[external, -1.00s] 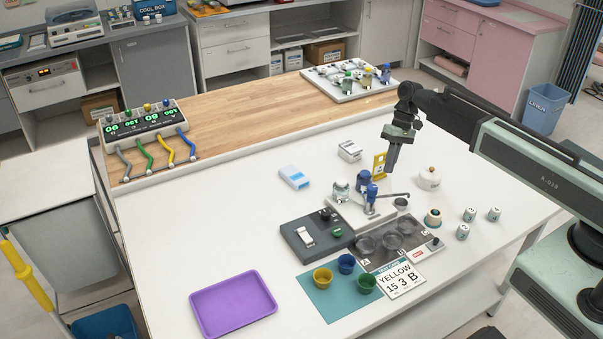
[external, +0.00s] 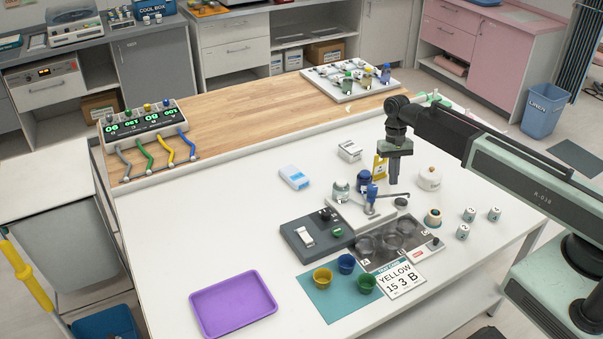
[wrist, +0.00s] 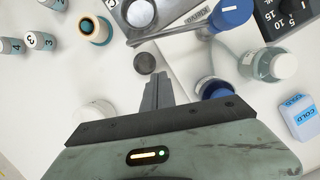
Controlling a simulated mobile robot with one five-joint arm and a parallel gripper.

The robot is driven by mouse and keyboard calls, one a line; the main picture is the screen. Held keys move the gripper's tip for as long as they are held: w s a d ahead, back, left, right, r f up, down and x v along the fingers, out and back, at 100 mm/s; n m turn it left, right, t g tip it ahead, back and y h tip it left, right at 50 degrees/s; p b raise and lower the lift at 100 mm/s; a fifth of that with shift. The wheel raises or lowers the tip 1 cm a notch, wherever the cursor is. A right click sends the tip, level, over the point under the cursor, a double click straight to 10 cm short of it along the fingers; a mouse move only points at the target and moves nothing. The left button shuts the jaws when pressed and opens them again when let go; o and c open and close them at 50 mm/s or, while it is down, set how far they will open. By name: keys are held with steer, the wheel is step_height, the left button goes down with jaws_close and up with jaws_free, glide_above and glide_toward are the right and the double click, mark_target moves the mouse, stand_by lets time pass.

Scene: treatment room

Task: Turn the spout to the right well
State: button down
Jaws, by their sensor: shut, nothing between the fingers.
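The spout (external: 391,195) is a thin metal arm that reaches right from a blue-topped post (external: 370,194). It also shows in the wrist view (wrist: 170,33), running left from the blue top (wrist: 231,14). The dark tray in front holds round wells: a left one (external: 365,244), a middle one and a right one (external: 406,227). My gripper (external: 393,182) points down, shut and empty, just behind the spout. In the wrist view its fingers (wrist: 156,82) lie close together, apart from the spout. A small grey round piece (wrist: 145,63) sits just beyond the fingertips.
A blue-capped bottle (external: 362,180) and a clear bottle (external: 341,189) stand left of my gripper. A white round jar (external: 429,178) stands close on its right. Small numbered pots (external: 463,231) are farther right.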

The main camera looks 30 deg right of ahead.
mark_target(403, 195)
steer(key=s, duration=0.2)
steer(key=s+a+p, duration=0.1)
steer(key=s, duration=0.1)
steer(key=shift+a, duration=0.2)
steer(key=shift+s, duration=0.1)
steer(key=shift+s+a+m+t+y, duration=0.15)
steer(key=shift+s+a+m, duration=0.15)
steer(key=shift+s+m, duration=0.45)
steer(key=shift+s+a+m+t+y, duration=0.1)
steer(key=shift+s+a+m+y, duration=0.15)
steer(key=shift+s+m, duration=0.55)
steer(key=shift+s+a+m+t+y, duration=0.1)
steer(key=shift+s+a+m, duration=0.2)
steer(key=shift+s+m, duration=0.45)
steer(key=shift+w+f, duration=0.1)
